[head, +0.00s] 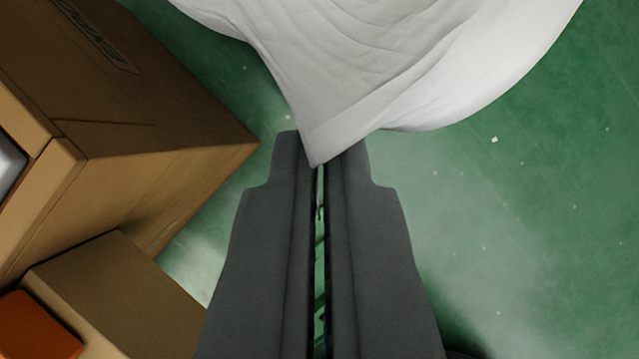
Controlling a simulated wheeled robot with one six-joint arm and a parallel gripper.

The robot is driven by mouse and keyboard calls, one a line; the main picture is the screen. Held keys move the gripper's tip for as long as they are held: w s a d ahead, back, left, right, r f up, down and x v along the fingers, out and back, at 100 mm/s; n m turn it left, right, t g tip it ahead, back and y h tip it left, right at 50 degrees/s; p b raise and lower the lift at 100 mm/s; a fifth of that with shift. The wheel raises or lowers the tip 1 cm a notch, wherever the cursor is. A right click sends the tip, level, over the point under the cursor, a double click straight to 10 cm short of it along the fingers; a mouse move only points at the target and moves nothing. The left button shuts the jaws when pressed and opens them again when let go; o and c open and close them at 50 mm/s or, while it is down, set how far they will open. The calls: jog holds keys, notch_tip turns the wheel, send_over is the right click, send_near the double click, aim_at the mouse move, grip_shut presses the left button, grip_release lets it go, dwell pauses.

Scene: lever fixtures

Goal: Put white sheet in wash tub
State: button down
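The white sheet (390,60) hangs at the top centre of the head view, with soft folds and a pointed lower corner. My gripper (318,160) comes up from the bottom centre. Its two dark grey fingers are nearly together, with only a thin gap between them. The sheet's corner lies at the fingertips and covers their inner ends, and the fingers are shut on it. The upper part of the sheet runs out of the picture. No wash tub is in view.
A large cardboard box (150,130) stands at the left, close to my gripper. A smaller box (115,290) and an orange thing (35,328) are at the lower left. The green floor (540,200) is clear at the right.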

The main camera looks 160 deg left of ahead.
jog(key=w+d+r+v, duration=0.1)
jog(key=d+v, duration=0.1)
jog(key=v, duration=1.2)
jog(key=w+d+r+v, duration=0.1)
jog(key=w+v, duration=0.1)
jog(key=v, duration=1.2)
jog(key=w+d+r+v, duration=0.2)
jog(key=v, duration=1.3)
jog(key=shift+d, duration=0.35)
jog(key=shift+w, duration=0.25)
